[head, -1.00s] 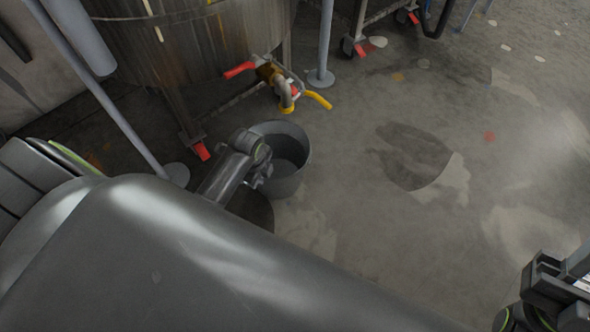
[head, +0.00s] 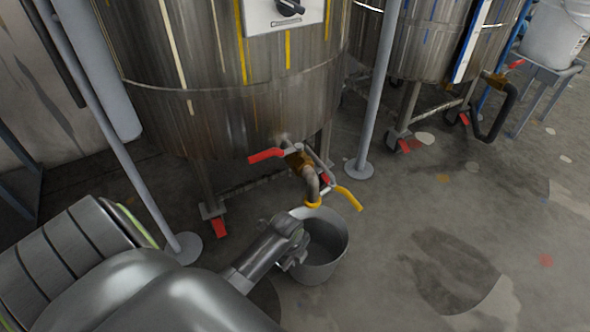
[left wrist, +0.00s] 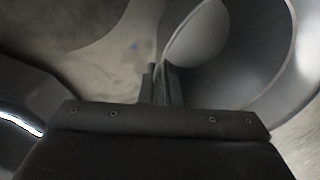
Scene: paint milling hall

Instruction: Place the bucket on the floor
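The grey open bucket (head: 328,262) is in the middle of the head view, just in front of a tank's outlet pipe (head: 311,187), which overlaps its far rim. It looks upright and empty. My left gripper (head: 294,258) is at the bucket's left rim. In the left wrist view, the fingers (left wrist: 163,84) are close together with the bucket's wall (left wrist: 292,75) running between them, so the gripper looks shut on the rim. I cannot tell whether the bucket's base touches the floor. My right gripper is out of view.
A steel tank (head: 225,90) on legs stands behind the bucket, with a red lever (head: 266,155) and a yellow lever (head: 349,198). Grey posts (head: 376,100) stand nearby. A second tank (head: 425,45) is at the back. The floor (head: 390,225) to the right is clear.

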